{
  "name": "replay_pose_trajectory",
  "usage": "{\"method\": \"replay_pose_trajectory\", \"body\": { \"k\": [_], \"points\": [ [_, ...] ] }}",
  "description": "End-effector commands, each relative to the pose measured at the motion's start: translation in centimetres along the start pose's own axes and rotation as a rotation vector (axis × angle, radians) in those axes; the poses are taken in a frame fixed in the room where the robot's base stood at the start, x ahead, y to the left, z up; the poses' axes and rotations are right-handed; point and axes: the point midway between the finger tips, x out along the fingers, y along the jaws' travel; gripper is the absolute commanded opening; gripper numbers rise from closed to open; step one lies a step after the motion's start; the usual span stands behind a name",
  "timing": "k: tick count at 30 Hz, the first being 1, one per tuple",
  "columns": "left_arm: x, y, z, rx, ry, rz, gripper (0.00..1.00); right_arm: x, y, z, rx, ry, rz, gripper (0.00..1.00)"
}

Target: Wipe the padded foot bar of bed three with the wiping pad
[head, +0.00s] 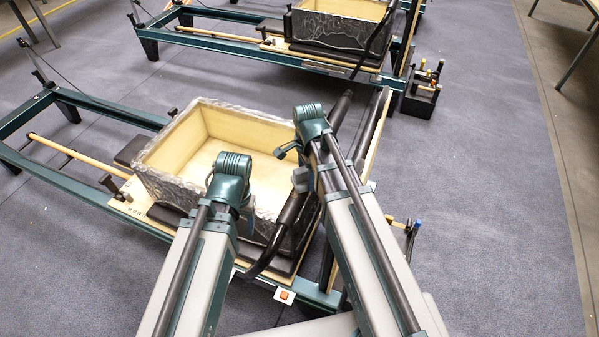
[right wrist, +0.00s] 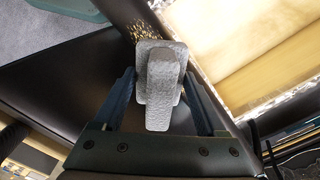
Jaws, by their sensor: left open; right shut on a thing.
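The wiping pad (right wrist: 160,85) is a grey block with a raised grip. It is between the fingers of my right gripper (right wrist: 158,100), which is shut on it. The pad is over a black padded surface, with tan specks (right wrist: 150,28) just past its far edge; I cannot tell whether it touches. In the head view the black padded foot bar (head: 268,256) crosses the near end of the middle bed (head: 88,198), partly hidden by my right arm. My left gripper (head: 248,220) is open near the box, left of the bar, its fingers mostly hidden. No bed number is readable.
An open wooden box (head: 165,196) with a silvery outside sits on the middle bed. Another bed (head: 235,52) with a similar box (head: 340,40) stands behind. A small black holder (head: 420,98) with coloured handles stands at right. Grey floor (head: 490,180) is clear there.

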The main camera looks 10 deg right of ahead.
Motion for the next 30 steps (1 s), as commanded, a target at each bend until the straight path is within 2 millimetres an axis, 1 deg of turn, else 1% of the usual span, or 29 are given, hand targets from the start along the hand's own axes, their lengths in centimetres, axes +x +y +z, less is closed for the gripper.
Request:
{"method": "replay_pose_trajectory", "body": {
  "k": [2,8,20,26,30],
  "points": [
    [-0.1,0.0,0.0,0.0,0.0,0.0,0.6,-0.1,0.5,-0.4,0.001,0.0,-0.001,0.3],
    [-0.1,0.0,0.0,0.0,0.0,0.0,0.6,-0.1,0.5,-0.5,0.0,0.0,-0.001,0.3],
    [0.3,0.0,0.0,0.0,0.0,0.0,0.6,0.3,2.1,1.1,-0.002,0.0,0.0,0.3],
    [0.3,0.0,0.0,0.0,0.0,0.0,0.6,0.3,2.0,1.2,-0.002,-0.002,0.001,0.3],
    [0.2,0.0,0.0,0.0,0.0,0.0,0.6,0.2,1.5,1.7,-0.003,-0.003,0.001,0.3]
  ]
}}
